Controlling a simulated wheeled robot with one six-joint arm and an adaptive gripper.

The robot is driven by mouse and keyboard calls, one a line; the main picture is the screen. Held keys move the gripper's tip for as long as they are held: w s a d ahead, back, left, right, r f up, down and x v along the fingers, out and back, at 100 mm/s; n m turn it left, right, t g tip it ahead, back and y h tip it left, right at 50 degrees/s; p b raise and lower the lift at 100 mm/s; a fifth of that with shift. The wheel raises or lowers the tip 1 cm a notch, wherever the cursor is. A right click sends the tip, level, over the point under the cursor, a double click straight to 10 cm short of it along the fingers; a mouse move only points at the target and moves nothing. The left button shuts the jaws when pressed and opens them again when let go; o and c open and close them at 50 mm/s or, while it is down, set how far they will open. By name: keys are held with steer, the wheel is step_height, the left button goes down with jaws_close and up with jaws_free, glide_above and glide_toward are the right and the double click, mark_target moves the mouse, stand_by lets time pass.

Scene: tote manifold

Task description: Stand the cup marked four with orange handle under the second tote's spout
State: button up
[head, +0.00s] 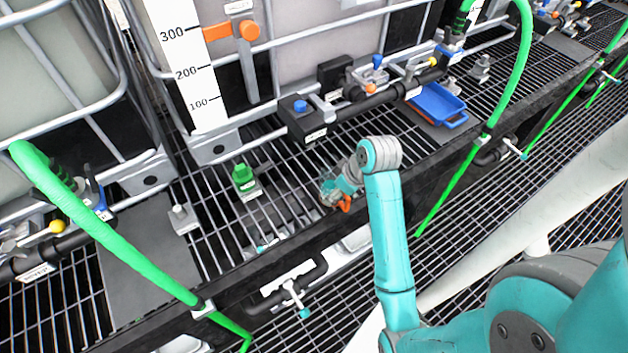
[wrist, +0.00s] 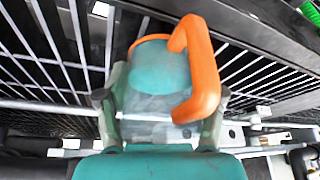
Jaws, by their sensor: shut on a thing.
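My gripper (head: 340,188) is shut on a cup with an orange handle (head: 346,203), over the grating near the front edge of the rack. In the wrist view, the cup (wrist: 158,80) sits between the two fingers of my gripper (wrist: 163,105). Its body looks clear or pale, with teal showing through, and its orange handle (wrist: 200,75) arches on the right. I cannot read any mark on it. A tote (head: 300,40) with a scale marked 100 to 300 (head: 190,65) stands behind. I cannot tell which tote is the second, nor pick out its spout.
A black pipe with a blue-capped fitting (head: 300,106) runs behind my gripper. A green-topped fitting (head: 245,180) stands to the left on the grating. A blue tray (head: 437,104) lies to the right. Green hoses (head: 110,235) cross the rack. A white valve (head: 292,287) hangs below the front edge.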

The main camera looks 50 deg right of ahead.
mark_target(326, 185)
steer(key=w, duration=0.3)
steer(key=shift+w+a, duration=0.2)
steer(key=shift+a, duration=0.05)
steer(key=w, duration=0.4)
steer(key=shift+a, duration=0.2)
steer(key=shift+s+f, duration=0.15)
steer(key=shift+f, duration=0.65)
steer(key=o, duration=1.4)
steer(key=shift+f, duration=0.1)
